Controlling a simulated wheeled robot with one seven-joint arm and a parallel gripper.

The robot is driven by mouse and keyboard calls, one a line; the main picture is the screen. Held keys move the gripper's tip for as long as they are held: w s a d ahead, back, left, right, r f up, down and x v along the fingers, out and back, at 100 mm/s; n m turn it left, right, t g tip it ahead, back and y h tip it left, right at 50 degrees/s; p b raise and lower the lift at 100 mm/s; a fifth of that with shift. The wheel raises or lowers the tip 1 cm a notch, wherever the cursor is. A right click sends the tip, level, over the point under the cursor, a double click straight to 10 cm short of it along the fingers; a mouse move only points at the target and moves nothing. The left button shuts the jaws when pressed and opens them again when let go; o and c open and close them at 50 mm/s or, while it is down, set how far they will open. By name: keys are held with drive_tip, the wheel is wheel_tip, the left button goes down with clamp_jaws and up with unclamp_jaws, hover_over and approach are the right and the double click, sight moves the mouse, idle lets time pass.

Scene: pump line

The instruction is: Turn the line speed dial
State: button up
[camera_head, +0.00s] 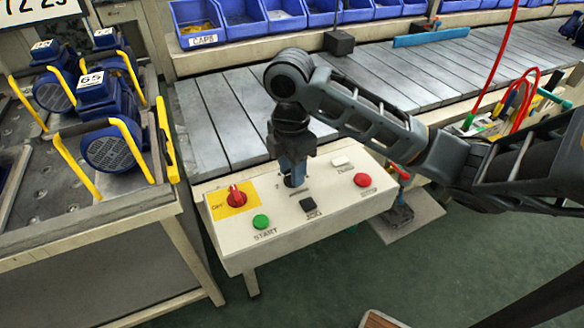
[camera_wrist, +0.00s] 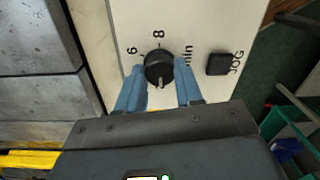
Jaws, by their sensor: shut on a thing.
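The line speed dial (camera_wrist: 159,68) is a round black knob with a pale pointer line, set in the cream control panel (camera_wrist: 195,20). In the wrist view the marks "6", "8" and "min" show around it. My gripper (camera_wrist: 160,82) has its two blue fingers on either side of the dial, shut on it. In the head view my gripper (camera_head: 293,180) points down onto the panel and mostly hides the dial.
The panel also has a red switch (camera_head: 236,196) on a yellow plate, a green START button (camera_head: 261,222), a black JOG button (camera_head: 307,204), a red button (camera_head: 362,180) and a white button (camera_head: 340,161). The conveyor (camera_head: 215,120) runs behind. Blue motors (camera_head: 112,147) stand left.

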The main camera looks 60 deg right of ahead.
drive_tip(key=o, duration=1)
drive_tip(key=shift+o, duration=0.2)
drive_tip(key=shift+r, duration=0.1)
wheel_tip(320, 180, up, 8)
drive_tip(key=shift+w+f+p, duration=0.1)
drive_tip(key=shift+f+p, duration=0.1)
drive_tip(key=shift+p, duration=0.75)
